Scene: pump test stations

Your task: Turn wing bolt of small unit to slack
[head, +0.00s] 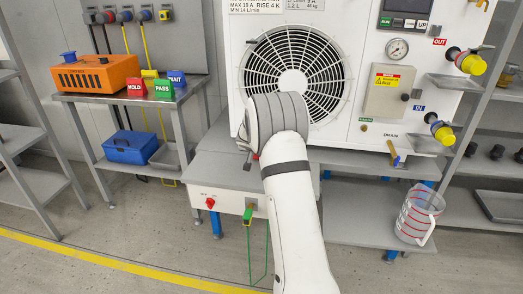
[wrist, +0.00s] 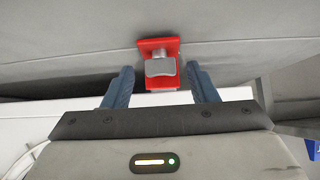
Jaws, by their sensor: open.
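In the wrist view, a red bracket or plate (wrist: 158,46) with a grey, blocky wing-like piece (wrist: 160,68) on it stands against a grey surface. I take the grey piece to be the wing bolt, but cannot tell for sure. My gripper (wrist: 160,76) is open, its two blue-grey fingers on either side of the grey piece with gaps on both sides. Whether the fingertips reach its depth is unclear. In the head view, my arm hides the gripper and the bolt in front of the large white fan unit (head: 359,20).
A grey bench (head: 215,170) with a red knob (head: 210,203) on its front lies below my arm. Left is a table with an orange box (head: 98,74) and coloured blocks. Right are yellow-capped ports (head: 470,63) and a measuring jug (head: 418,215). Floor at front left is clear.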

